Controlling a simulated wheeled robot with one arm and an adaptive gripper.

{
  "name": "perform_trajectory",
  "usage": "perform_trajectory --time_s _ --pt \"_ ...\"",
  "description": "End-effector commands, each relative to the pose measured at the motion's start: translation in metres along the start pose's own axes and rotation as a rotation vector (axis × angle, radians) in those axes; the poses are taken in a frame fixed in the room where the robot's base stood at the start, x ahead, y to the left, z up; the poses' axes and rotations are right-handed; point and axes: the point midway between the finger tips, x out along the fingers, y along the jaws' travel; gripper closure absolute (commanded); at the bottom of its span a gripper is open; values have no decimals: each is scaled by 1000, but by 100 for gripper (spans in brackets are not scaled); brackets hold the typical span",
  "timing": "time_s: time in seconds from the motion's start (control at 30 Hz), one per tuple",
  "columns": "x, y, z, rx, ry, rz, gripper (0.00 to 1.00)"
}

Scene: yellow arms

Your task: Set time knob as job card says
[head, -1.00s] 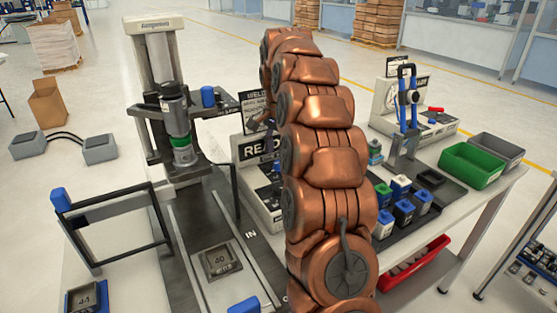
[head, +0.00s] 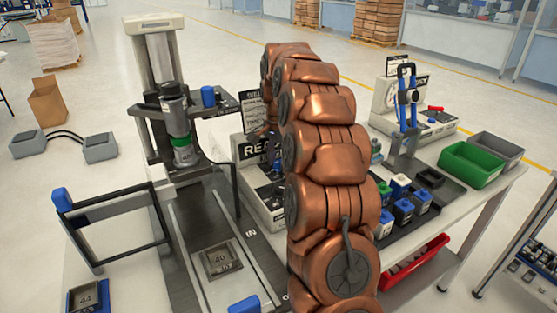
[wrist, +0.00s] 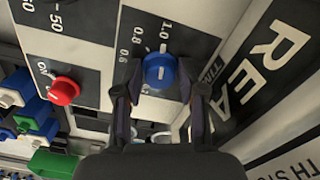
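The blue time knob (wrist: 160,71) sits on a dark panel strip in the wrist view, beside lettering that begins "TIM". Scale marks 0.6, 0.8 and 1.0 run along its left and top. A short white line shows on its face; its exact reading is too small to tell. My gripper (wrist: 160,95) is open, with one finger on each side of the knob and no clear contact. In the head view my copper arm hides the gripper and the knob.
A press (head: 160,70) stands left of the box. Blue-and-white blocks (head: 403,210), a green bin (head: 471,165) and a grey bin (head: 497,151) are on the right.

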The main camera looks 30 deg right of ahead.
Motion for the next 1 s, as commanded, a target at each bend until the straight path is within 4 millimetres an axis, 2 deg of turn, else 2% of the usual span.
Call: perform_trajectory --time_s 0.07,0.33,0.67,1.0 --pt "0 0 0 0 0 0 72" --pt "0 0 0 0 0 0 100" --pt "0 0 0 -35 0 0 100" --pt "1 1 0 -252 0 1 100"
